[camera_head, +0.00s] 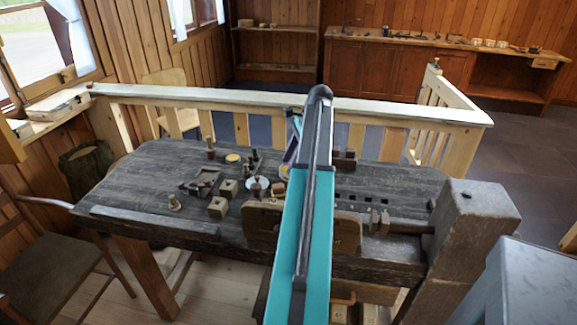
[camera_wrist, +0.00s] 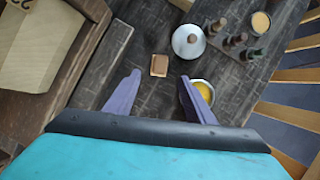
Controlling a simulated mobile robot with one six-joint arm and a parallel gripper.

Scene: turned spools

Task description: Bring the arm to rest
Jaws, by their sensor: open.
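My gripper (camera_wrist: 160,78) is open, with its two purple fingers apart and nothing between them. It hangs above the dark wooden workbench (camera_wrist: 145,42). A small square wooden block (camera_wrist: 159,65) lies on the bench just beyond the fingertips, apart from them as far as I can tell. A pale round dish with a brown knob-like piece on it (camera_wrist: 188,42) is beyond the right finger. A yellow round thing (camera_wrist: 204,92) is partly hidden by that finger. In the head view my arm covers the middle of the workbench (camera_head: 130,190) and most of my gripper.
Dark spools on a small rack (camera_wrist: 238,40) stand to the right of the dish. Wooden blocks (camera_head: 218,207), a dark tray (camera_head: 200,182) and small turned pieces stand on the left half of the bench. A pale railing (camera_head: 225,97) runs behind it. A vise post (camera_head: 470,220) rises at right.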

